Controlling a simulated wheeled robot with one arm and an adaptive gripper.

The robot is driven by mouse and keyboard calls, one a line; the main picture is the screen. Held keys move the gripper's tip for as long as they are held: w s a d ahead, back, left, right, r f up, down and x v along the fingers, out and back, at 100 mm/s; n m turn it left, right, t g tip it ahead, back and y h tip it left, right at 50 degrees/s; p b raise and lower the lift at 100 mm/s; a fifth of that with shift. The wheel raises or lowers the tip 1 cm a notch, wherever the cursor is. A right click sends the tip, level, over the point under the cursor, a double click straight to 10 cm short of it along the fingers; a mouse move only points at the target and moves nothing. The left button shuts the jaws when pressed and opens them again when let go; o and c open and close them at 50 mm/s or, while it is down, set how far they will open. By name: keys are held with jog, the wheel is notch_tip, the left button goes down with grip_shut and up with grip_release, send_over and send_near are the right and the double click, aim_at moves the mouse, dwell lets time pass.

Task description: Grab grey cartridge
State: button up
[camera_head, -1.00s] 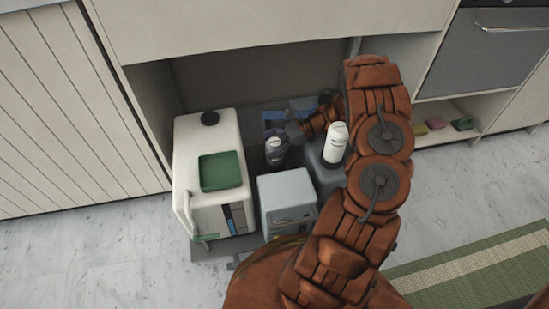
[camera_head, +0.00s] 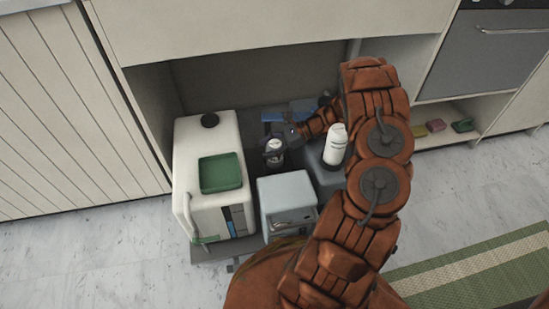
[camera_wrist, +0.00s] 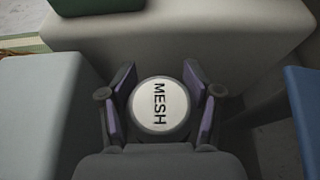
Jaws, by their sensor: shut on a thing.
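The grey cartridge (camera_head: 275,156) stands upright in the low bay between the white machine and the pale blue box. In the wrist view its round white top (camera_wrist: 160,104) reads "MESH" inside a dark grey rim. The cartridge's lower part is hard to see there.
A white machine (camera_head: 207,140) with a green tray (camera_head: 220,173) stands left. A pale blue box (camera_head: 286,196) is in front. A white bottle (camera_head: 336,145) stands on a grey container (camera_head: 325,175) to the right. Blue flat pieces (camera_head: 290,112) lie behind.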

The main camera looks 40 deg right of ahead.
grip_shut()
jog(key=shift+r, duration=0.1)
